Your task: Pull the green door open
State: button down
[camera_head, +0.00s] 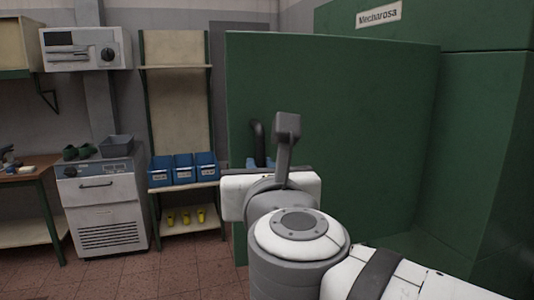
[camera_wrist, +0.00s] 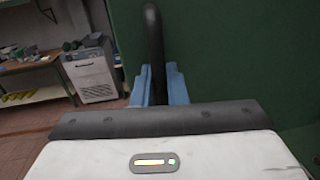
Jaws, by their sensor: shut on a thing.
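In the wrist view the handle (camera_wrist: 154,50) runs down between the blue fingers of my gripper (camera_wrist: 154,85). My gripper is shut on the handle. The lower end of the handle is hidden behind the gripper body.
At the left are a white cabinet (camera_head: 105,215), a wooden table (camera_head: 25,175) and a shelf with blue bins (camera_head: 183,170). Red tiled floor (camera_head: 185,275) is free before the shelf.

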jog(key=shift+s+d+r+p, duration=0.15)
jog(key=shift+s+d, duration=0.15)
jog(key=shift+s, duration=0.45)
jog(key=shift+s+d+r+p, duration=0.15)
jog(key=shift+s+d, duration=0.15)
jog(key=shift+s, duration=0.4)
jog(key=shift+f, duration=0.15)
jog(key=c, duration=1.5)
grip_release()
jog(key=shift+c, duration=0.2)
jog(key=shift+f, duration=0.1)
jog(key=s+b, duration=0.1)
jog(key=s, duration=0.6)
jog(key=shift+s+d, duration=0.25)
jog(key=shift+s, duration=0.1)
